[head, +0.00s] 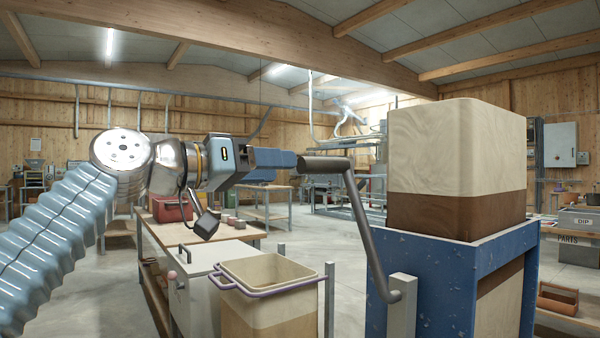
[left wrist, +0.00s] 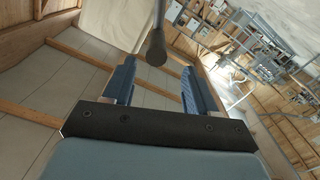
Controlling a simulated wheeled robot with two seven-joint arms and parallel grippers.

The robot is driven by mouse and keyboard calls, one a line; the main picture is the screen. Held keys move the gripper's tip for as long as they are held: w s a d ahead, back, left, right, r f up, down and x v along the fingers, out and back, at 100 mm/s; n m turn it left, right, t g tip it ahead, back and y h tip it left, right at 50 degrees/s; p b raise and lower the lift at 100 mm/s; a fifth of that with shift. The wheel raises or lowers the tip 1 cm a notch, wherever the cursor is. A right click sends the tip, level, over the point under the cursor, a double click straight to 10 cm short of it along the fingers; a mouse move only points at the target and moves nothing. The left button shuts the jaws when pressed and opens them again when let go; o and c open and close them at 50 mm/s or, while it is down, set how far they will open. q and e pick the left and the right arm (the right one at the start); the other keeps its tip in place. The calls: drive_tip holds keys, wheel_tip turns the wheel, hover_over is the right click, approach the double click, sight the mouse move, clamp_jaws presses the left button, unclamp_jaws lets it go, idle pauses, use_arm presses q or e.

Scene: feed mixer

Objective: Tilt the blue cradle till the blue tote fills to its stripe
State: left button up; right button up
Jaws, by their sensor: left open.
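The blue cradle (head: 425,275) stands at the right and bears a wooden-looking bin (head: 455,150), pale above and brown below. A grey crank arm (head: 370,235) rises from the cradle's left side to a dark grip (head: 326,164). My left gripper (head: 288,159) is open at the grip's left end. In the left wrist view the grip's round end (left wrist: 156,52) shows between the lines of the open fingers (left wrist: 159,72), at about their tips. A pale tote with a brown base and purple rim (head: 268,289) stands left of the cradle; I see no blue tote or stripe clearly. My right gripper is not in view.
A white cabinet (head: 215,290) with a dark handle stands left of the tote. A bench behind it carries a red box (head: 172,209) and small cans. Grey posts (head: 329,298) stand beside the tote. Grey bins (head: 578,222) are at the far right. The floor behind is mostly clear.

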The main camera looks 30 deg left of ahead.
use_arm(q)
drive_tip(key=v, duration=0.5)
idle(0.5)
